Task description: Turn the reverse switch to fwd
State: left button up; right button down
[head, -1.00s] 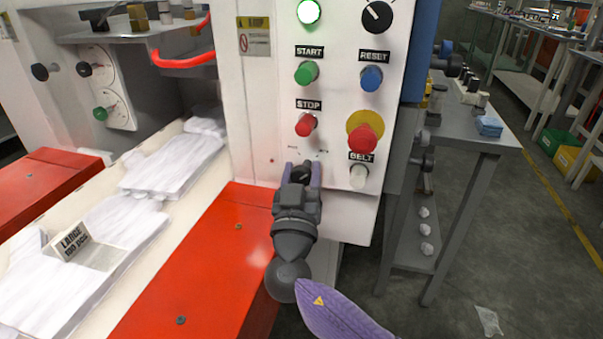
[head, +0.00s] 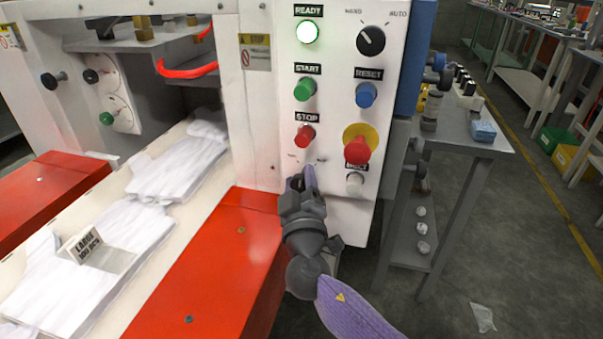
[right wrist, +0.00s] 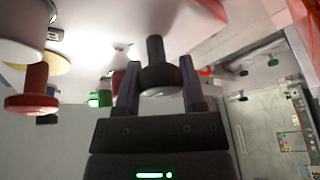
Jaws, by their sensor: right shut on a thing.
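The reverse switch (right wrist: 158,72) is a dark knob with a raised bar, low on the white control panel (head: 345,210), below the red STOP button (head: 304,137). Small marks stand on the panel above it, too small to read. My right gripper (head: 302,180) reaches up to it from below and is shut on it, hiding most of it in the head view. In the right wrist view the knob sits between the two fingers of my right gripper (right wrist: 160,90). The pointer's setting cannot be read clearly. My left gripper is not in view.
A red machine cover (head: 205,265) lies below left. White gloves (head: 180,165) lie on the belt. A grey table (head: 455,140) stands at right.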

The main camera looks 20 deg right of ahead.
jog(key=n+g+y+p, duration=0.1)
jog(key=n+p, duration=0.3)
jog(key=n+g+y+p, duration=0.1)
jog(key=n+p, duration=0.3)
jog(key=shift+r+g+p, duration=0.15)
jog(key=shift+g+p, duration=0.15)
jog(key=shift+f+n+g+p, duration=0.2)
jog(key=shift+n+g+p, duration=0.4)
jog(key=shift+n+p, duration=0.5)
pick_arm(q)
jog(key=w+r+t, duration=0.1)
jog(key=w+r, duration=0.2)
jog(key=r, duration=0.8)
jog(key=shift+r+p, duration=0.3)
jog(key=shift+p, duration=0.05)
pick_arm(e)
jog(key=shift+f+n, duration=0.15)
jog(key=shift+n, duration=0.15)
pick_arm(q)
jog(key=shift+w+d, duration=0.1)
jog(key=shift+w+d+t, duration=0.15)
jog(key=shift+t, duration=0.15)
pick_arm(e)
jog(key=shift+f, duration=0.1)
jog(key=shift+c, duration=1)
grip_release()
